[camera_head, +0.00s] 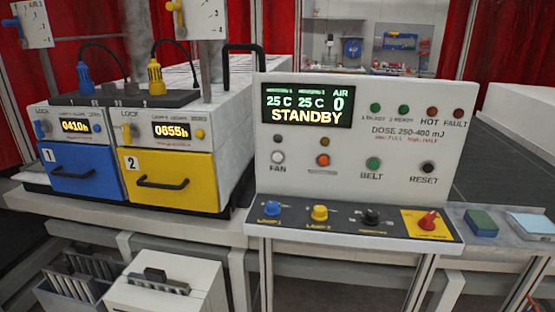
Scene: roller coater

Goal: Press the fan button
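The fan button (278,157) is a round white button at the left of the upright white control panel (420,110), with the word FAN under it. A small dark lamp (277,139) sits just above it. The display (308,105) on the panel reads STANDBY, 25 C twice and AIR 0. An orange button (323,160), a green BELT button (373,163) and a black RESET button (427,167) lie in the same row to the right. Neither of my grippers shows in the head view.
A sloped ledge below the panel carries a blue knob (272,208), a yellow knob (319,212), a black knob (372,216) and a red switch (428,220). Blue (84,172) and yellow (170,180) drawer units stand left. A dark belt (500,170) lies right.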

